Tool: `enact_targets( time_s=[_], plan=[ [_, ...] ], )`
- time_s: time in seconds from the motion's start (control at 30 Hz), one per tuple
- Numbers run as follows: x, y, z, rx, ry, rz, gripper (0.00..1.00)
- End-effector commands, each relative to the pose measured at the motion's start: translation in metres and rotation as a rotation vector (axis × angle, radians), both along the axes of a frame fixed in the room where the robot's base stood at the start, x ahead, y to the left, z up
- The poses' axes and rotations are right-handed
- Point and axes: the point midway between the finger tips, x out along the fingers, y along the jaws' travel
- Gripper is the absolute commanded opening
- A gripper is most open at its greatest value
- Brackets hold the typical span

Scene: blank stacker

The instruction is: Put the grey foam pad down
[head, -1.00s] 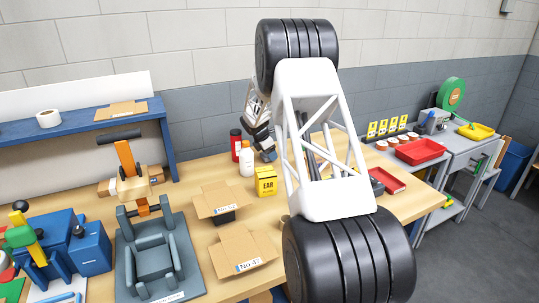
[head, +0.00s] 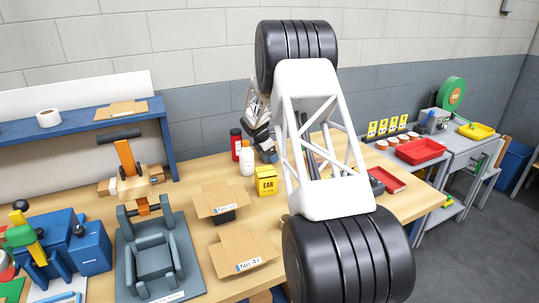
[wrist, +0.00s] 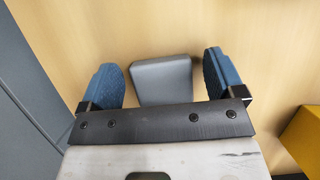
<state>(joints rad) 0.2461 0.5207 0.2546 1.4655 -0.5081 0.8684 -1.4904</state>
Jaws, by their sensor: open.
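The grey foam pad (wrist: 163,80) lies on the wooden bench top in the wrist view, between the two blue fingertips of my gripper (wrist: 163,80). The fingers are open, with a gap on each side of the pad. The pad's near edge is hidden behind the dark gripper bar. In the head view my gripper (head: 268,150) is partly hidden behind my white arm link, and the pad cannot be made out there.
A yellow EAR box (head: 266,181) stands near my gripper, with a white bottle (head: 246,160) and a red bottle (head: 235,145) behind. Cardboard boxes (head: 221,202) sit nearer. The blue-legged shelf (head: 168,140) stands left. Red trays (head: 424,151) lie right.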

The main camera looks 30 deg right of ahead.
Motion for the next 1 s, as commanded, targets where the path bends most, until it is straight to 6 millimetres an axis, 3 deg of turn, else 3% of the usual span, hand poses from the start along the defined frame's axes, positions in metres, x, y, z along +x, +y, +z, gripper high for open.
enact_targets(
  time_s=[0.37,0.8,1.0],
  plan=[
    [0.0,0.008,0.021,0.0,-0.001,0.0,0.88],
    [0.001,0.034,0.084,-0.001,-0.003,0.001,0.88],
    [0.0,0.042,0.104,0.0,-0.001,0.0,0.88]
  ],
)
